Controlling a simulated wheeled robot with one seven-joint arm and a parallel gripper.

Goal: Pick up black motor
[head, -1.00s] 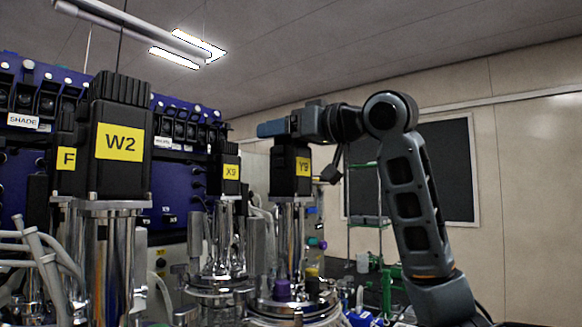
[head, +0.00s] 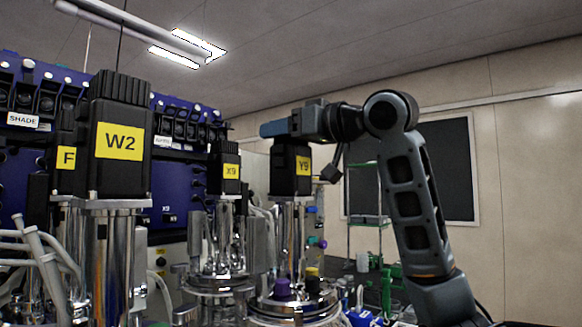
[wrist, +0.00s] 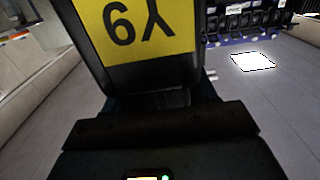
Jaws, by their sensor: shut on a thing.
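The black motor (head: 288,180) with the yellow Y9 label stands upright at the top of a chrome column (head: 293,235) in the head view. In the wrist view the motor (wrist: 105,55) is large and close, its label upside down. My gripper (head: 277,129) is at the motor's top, coming in from the right, and is shut on it. In the wrist view the gripper (wrist: 165,100) hides the motor's top end. Whether the motor's bottom still touches the column is too small to tell.
Black motors W2 (head: 108,170), F (head: 66,185) and X9 (head: 224,185) stand to the left on their own columns. A blue rack (head: 180,190) is behind them. Purple and black caps (head: 282,288) sit on the vessel below. The space above the motors is open.

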